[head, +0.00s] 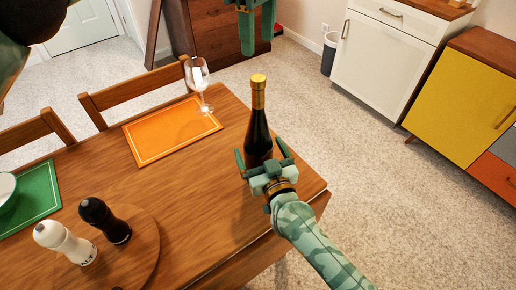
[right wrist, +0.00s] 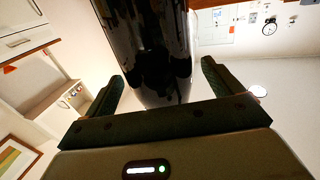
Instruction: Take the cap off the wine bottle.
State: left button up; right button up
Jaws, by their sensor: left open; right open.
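The wine bottle (head: 258,130) is dark with a gold neck and stands upright near the right end of the wooden table. Its gold cap (head: 258,79) is on top. My right gripper (head: 264,160) is open at the lower part of the bottle, with one finger on each side of it. In the right wrist view the dark bottle (right wrist: 150,45) rises between the two spread fingers (right wrist: 160,85), with a gap beside them. My left gripper (head: 247,45) is open and empty, pointing down above and behind the bottle, apart from the cap. Its upper part is cut off by the picture edge.
Black (head: 103,220) and white (head: 64,242) mills stand on a round wooden board (head: 140,260). Chairs (head: 140,90) line the far side. The table's right edge is close to the bottle.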

aim_at(258, 77)
jog(key=shift+x, duration=1.7)
jog(key=shift+c, duration=0.2)
jog(key=c, duration=1.9)
pick_arm(q)
jog(key=m, duration=0.8)
jog(key=shift+f+m, duration=0.2)
jog(key=shift+m, duration=0.2)
notch_tip(258, 77, down, 8)
jog(key=shift+r, duration=0.2)
